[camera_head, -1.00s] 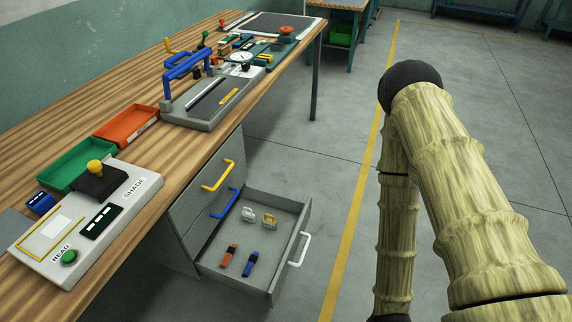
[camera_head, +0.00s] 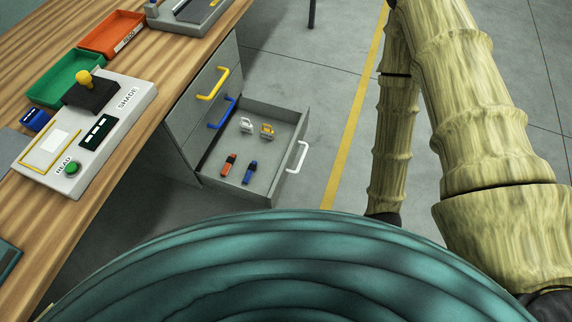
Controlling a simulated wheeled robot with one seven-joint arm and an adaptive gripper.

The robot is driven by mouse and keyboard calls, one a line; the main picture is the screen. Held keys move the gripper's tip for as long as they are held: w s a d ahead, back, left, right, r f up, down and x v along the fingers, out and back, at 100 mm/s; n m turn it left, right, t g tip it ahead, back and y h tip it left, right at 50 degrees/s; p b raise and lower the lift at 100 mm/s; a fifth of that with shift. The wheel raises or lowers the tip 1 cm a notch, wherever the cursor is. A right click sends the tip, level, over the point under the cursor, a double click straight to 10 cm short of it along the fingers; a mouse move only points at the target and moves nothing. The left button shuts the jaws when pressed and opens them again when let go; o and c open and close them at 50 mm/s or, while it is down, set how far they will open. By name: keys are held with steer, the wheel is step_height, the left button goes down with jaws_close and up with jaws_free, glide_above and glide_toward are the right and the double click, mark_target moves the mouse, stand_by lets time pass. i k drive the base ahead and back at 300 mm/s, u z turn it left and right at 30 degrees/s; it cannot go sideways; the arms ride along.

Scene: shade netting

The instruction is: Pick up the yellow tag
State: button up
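The yellow tag (camera_head: 267,130) is small and sits in the open grey drawer (camera_head: 284,187), towards its back right. A white tag (camera_head: 246,125) is just to its left, apart from it. My arm shows at the right of the view, with its links running down to the right of the drawer. My gripper is not in view, so I cannot see whether it is open or holding anything.
A red-orange piece (camera_head: 229,164) and a blue piece (camera_head: 249,172) lie in the drawer's front part. The drawer has a white handle (camera_head: 298,157). The wooden bench (camera_head: 95,235) carries a grey panel (camera_head: 134,93), a green tray (camera_head: 52,94) and an orange tray (camera_head: 108,45).

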mark_target(265, 133)
steer(key=z, duration=1.45)
steer(key=k, duration=0.6)
steer(key=u, duration=1.3)
